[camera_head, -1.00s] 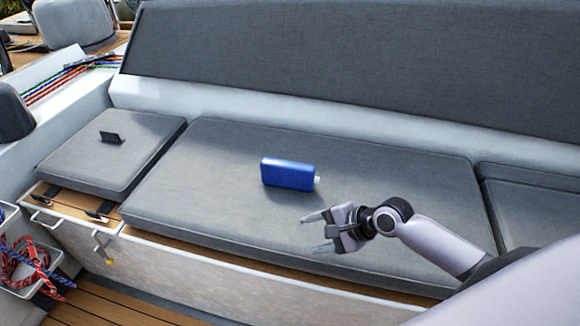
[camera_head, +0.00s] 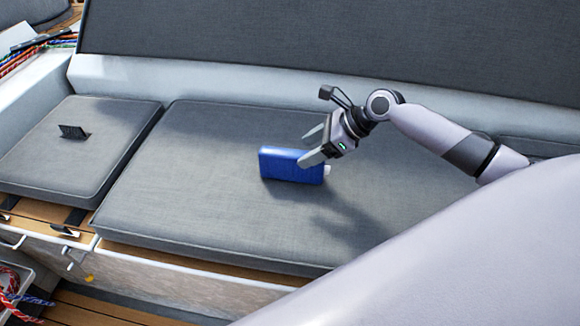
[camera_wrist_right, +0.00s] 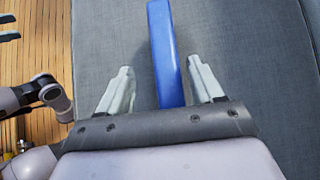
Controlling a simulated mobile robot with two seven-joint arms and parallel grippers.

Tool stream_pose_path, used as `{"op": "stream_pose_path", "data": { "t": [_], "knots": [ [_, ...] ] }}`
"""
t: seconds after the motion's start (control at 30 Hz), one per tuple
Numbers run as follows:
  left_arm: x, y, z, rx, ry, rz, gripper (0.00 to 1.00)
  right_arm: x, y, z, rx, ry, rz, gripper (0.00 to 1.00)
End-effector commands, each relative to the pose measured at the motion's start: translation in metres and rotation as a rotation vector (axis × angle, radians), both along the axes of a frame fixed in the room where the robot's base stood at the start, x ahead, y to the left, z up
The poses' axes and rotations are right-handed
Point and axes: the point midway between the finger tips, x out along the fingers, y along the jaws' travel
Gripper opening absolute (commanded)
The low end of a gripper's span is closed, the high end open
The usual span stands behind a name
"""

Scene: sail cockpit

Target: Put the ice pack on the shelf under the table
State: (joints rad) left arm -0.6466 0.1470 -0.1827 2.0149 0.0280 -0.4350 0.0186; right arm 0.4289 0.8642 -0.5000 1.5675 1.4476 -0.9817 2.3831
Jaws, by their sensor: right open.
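The ice pack (camera_head: 285,164) is a blue block with a small white cap at its right end. It stands on its narrow side on the grey seat cushion. My right gripper (camera_head: 306,148) is open just above the pack's right part. In the right wrist view the pack (camera_wrist_right: 164,45) runs between the two spread fingers (camera_wrist_right: 161,68), with a gap on each side. My left gripper (camera_wrist_right: 8,27) shows only partly at that view's left edge, its two fingers apart, over the wooden floor. The table and its shelf are not in view.
The long seat cushion (camera_head: 190,195) is otherwise clear. A high grey backrest (camera_head: 300,45) rises behind it. A smaller cushion (camera_head: 85,160) with a small black object (camera_head: 73,132) lies to the left. Red and blue ropes (camera_head: 12,290) hang at the lower left.

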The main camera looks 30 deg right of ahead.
Motion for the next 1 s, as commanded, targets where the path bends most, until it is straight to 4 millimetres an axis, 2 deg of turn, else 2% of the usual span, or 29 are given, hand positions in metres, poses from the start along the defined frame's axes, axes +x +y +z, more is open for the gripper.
{"op": "stream_pose_path", "data": {
  "t": [0.4, 0.7, 0.73, 0.9, 0.93, 1.0],
  "knots": [
    [0.005, 0.000, -0.006, -0.005, -0.010, 0.001, 0.66, 0.030, 0.028, -0.037, 0.001, -0.002, 0.001, 0.66],
    [0.007, 0.000, -0.005, -0.006, -0.013, 0.000, 0.66, 0.032, 0.031, -0.041, 0.001, -0.002, 0.000, 0.66],
    [0.007, 0.000, -0.005, -0.006, -0.013, 0.000, 0.66, 0.032, 0.031, -0.041, 0.001, -0.002, 0.000, 0.63],
    [0.007, 0.000, -0.005, -0.006, -0.012, 0.000, 0.66, 0.032, 0.031, -0.041, 0.000, -0.002, 0.000, 0.07],
    [0.006, 0.000, -0.005, -0.005, -0.011, 0.000, 0.66, 0.032, 0.031, -0.041, 0.000, -0.002, 0.000, 0.00],
    [0.006, 0.000, -0.006, -0.005, -0.010, 0.000, 0.66, 0.033, 0.031, -0.039, 0.002, -0.006, -0.001, 0.00]
  ]
}}
